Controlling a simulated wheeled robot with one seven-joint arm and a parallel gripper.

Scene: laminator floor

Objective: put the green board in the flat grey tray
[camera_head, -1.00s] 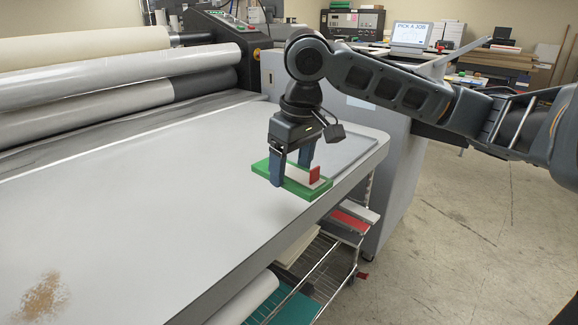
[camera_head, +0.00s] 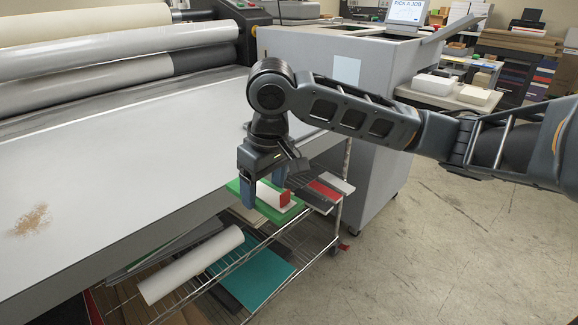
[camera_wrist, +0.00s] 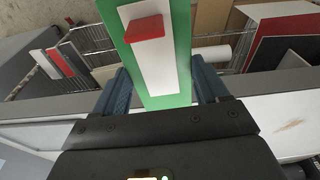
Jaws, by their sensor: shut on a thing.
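The green board (camera_head: 275,216) is held in my gripper (camera_head: 264,197), with a white strip and a small red block on its top. The board is roughly level, and from the head view it appears just past the table's front edge, above the wire rack. In the wrist view, the green board (camera_wrist: 183,45) lies between the two blue fingers of my gripper (camera_wrist: 163,88). The flat grey tray (camera_head: 303,137) is at the far right end of the table, mostly hidden behind my arm.
The long grey table (camera_head: 120,165) is mostly clear, with a brown dusty patch (camera_head: 32,220) at left. Large rolls (camera_head: 100,60) lie behind it. Below its front edge, a wire rack (camera_head: 225,275) holds sheets and a white roll (camera_head: 190,265). A grey cabinet (camera_head: 385,150) stands at right.

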